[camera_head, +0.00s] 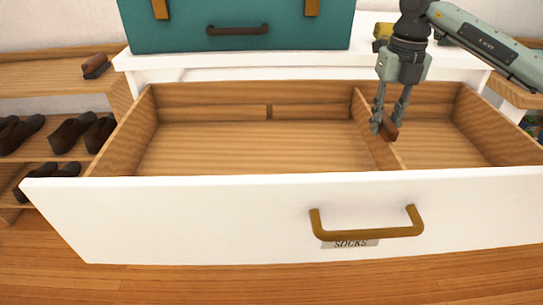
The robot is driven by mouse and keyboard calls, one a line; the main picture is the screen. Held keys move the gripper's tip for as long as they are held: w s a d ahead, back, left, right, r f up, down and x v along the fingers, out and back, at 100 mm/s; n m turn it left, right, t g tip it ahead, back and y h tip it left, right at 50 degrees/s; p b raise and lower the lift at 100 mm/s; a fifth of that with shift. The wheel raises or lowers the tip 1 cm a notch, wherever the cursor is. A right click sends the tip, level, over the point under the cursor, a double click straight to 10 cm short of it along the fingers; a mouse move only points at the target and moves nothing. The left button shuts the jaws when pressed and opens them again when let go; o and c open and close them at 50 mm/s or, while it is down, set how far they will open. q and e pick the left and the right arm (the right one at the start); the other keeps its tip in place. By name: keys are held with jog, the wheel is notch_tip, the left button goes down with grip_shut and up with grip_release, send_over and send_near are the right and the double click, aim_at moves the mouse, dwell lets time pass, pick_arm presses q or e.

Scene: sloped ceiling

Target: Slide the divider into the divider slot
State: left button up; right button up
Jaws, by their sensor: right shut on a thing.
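The divider (366,115) is a thin light-wood panel running front to back in the right part of the open drawer (210,215). The fingers hide part of the divider. The divider seems to stand upright inside the drawer; I cannot tell whether its lower edge touches the floor. A narrow vertical mark (269,112) on the back wall, left of the divider, may be the slot. My left gripper is not in view.
The drawer front carries a brass handle (367,229) and a "SOCKS" label (350,243). The drawer floor (240,148) is empty. A teal case (170,30) stands on the white top behind. Shoes (72,132) sit on shelves at the left.

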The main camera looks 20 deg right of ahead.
jog(key=shift+f+b, duration=0.55)
jog(key=shift+f, duration=0.45)
jog(key=o, duration=1.1)
jog(key=shift+c, duration=0.2)
notch_tip(320, 180, up, 12)
jog(key=shift+f, duration=0.1)
